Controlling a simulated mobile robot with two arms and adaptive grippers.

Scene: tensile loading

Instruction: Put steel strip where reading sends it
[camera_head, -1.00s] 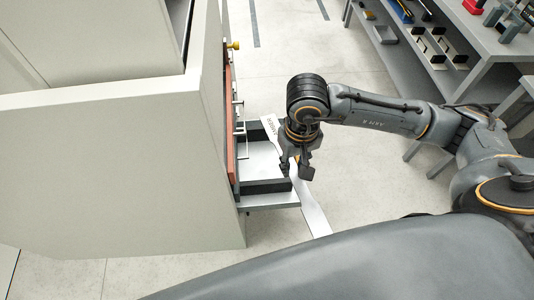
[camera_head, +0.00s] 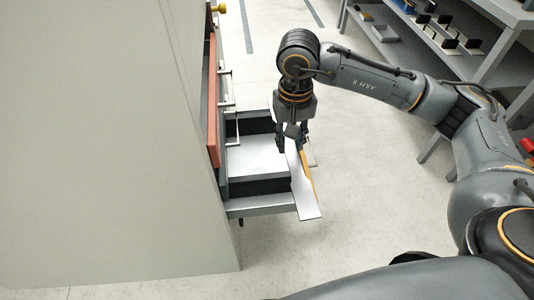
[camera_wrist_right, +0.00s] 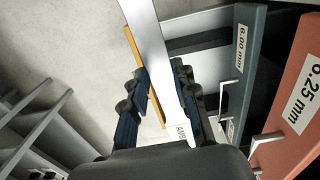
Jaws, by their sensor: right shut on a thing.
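The steel strip (camera_head: 307,200) is a flat, pale metal bar with a widened near end. My right gripper (camera_head: 292,146) is shut on it and points down at the open drawer's right end. In the right wrist view the strip (camera_wrist_right: 150,45) runs between the fingers of the gripper (camera_wrist_right: 162,92), with a label starting "AMB" partly hidden. The open grey drawer (camera_head: 262,206) has dark inner walls. In the right wrist view a grey drawer front (camera_wrist_right: 246,75) reads 6.00 mm and a red one (camera_wrist_right: 290,100) reads 6.25 mm. My left gripper is out of view.
The beige cabinet (camera_head: 110,150) fills the left. An orange bar (camera_head: 307,165) shows beside the strip; I cannot tell what it belongs to. A grey shelf unit (camera_head: 490,40) stands at the upper right. The floor (camera_head: 370,190) between is clear.

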